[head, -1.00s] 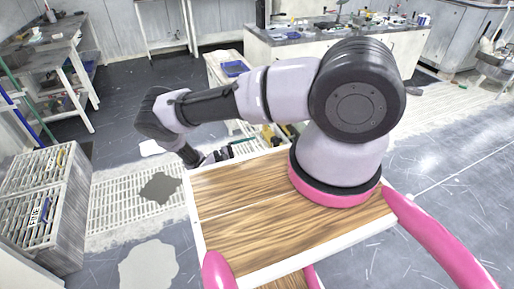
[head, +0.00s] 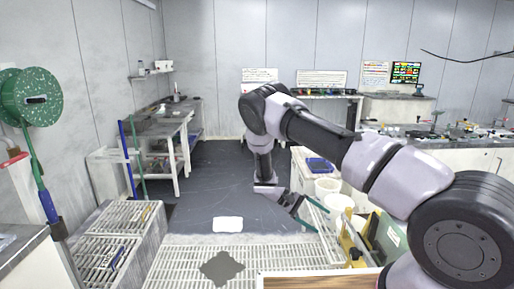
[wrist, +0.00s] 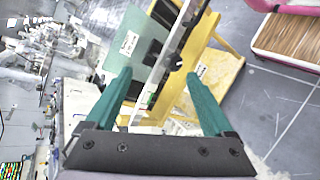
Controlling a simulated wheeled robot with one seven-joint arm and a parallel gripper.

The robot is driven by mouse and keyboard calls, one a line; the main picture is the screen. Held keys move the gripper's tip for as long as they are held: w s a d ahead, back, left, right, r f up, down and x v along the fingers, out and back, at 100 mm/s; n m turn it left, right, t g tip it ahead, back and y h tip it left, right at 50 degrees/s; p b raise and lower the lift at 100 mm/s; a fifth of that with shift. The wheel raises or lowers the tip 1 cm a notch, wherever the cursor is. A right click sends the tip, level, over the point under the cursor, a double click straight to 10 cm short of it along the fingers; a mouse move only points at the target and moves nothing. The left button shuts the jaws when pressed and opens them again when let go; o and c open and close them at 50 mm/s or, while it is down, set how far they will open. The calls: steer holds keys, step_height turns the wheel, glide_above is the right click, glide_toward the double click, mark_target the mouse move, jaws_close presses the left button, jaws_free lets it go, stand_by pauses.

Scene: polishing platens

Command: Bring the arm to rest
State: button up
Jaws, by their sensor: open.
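My gripper (wrist: 157,90) shows in the wrist view with its two green fingers spread wide apart and nothing held between them. Beyond the fingers, at some distance, are a yellow stand (wrist: 217,72) and a light panel edge. In the head view my arm reaches from the lower right to the middle, bent at the elbow, with the wrist hanging down. The gripper (head: 305,212) is at the end of it, beside the white buckets, partly hard to make out.
White buckets (head: 338,203) and a yellow stand (head: 352,245) are close to the gripper's right. A blue tray (head: 319,165) lies on a low bench behind. A slatted grey crate (head: 108,240) stands at left. Dark floor (head: 215,185) is open left of the arm.

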steer(key=s+r+m+t+y, duration=0.15)
steer(key=r+y, duration=0.35)
steer(key=r, duration=1.1)
steer(key=s+r+m+t+y, duration=0.1)
steer(key=s+r+m+y, duration=0.3)
steer(key=r, duration=1.1)
steer(key=s+d+r+m+t+y, duration=0.1)
steer(key=s+r+t+y, duration=0.4)
steer(key=s+r, duration=1.2)
steer(key=d+t, duration=0.1)
steer(key=t, duration=0.3)
steer(key=shift+s+r, duration=0.2)
steer(key=shift+r, duration=0.1)
steer(key=shift+d, duration=0.1)
